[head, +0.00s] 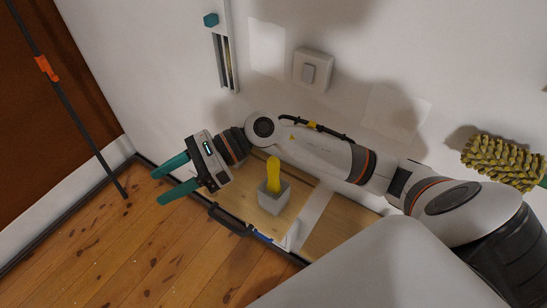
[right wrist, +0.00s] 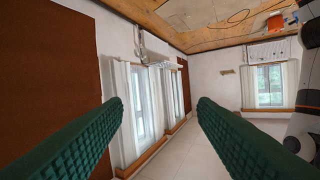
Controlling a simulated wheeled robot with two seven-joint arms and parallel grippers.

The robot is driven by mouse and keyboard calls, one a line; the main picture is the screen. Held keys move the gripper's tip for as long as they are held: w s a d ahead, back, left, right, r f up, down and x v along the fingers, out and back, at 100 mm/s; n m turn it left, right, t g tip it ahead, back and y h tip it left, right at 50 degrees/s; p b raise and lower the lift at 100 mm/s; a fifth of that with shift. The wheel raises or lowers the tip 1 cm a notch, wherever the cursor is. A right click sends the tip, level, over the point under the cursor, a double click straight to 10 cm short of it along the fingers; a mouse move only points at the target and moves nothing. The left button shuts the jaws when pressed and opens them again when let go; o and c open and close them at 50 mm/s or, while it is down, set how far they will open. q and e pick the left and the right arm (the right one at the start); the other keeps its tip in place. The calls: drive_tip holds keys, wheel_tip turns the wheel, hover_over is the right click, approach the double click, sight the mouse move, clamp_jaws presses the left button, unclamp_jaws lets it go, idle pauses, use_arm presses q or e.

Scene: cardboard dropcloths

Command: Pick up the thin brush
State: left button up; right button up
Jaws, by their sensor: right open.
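No object in view is clearly a thin brush. A yellow handle-like thing (head: 273,174) stands upright in a small grey cup (head: 273,200) on a wooden surface; its lower end is hidden in the cup. A bristly yellow-green brush-like thing (head: 500,160) is at the right edge of the head view, and it looks thick. My right gripper (head: 157,187) is left of the cup, pointing left, with its green fingers apart and nothing between them. In the right wrist view the fingers are also spread and empty (right wrist: 158,104). My left gripper is not in view.
A switch plate (head: 312,70) is on the white wall behind my right arm. A narrow rail with a teal end (head: 221,55) hangs on the wall. A black pole with an orange clip (head: 47,68) stands at left. The plank floor (head: 110,235) is clear at lower left.

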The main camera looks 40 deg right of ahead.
drive_tip(key=d+f+n+g+h, duration=0.1)
drive_tip(key=d+f+n+h, duration=0.45)
drive_tip(key=d+h, duration=0.2)
drive_tip(key=n+h, duration=0.2)
drive_tip(key=h, duration=0.6)
approach(274, 169)
drive_tip(key=shift+w+m+g, duration=0.25)
drive_tip(key=shift+w+g, duration=0.05)
drive_tip(key=shift+w, duration=0.65)
drive_tip(key=shift+d+f, duration=0.15)
drive_tip(key=shift+d, duration=0.25)
wheel_tip(274, 169, down, 11)
drive_tip(key=b, duration=0.5)
drive_tip(key=shift+s, duration=0.1)
drive_tip(key=shift+f, duration=0.4)
drive_tip(key=shift+r, duration=0.1)
drive_tip(key=shift+c, duration=0.4)
drive_tip(key=c, duration=1.1)
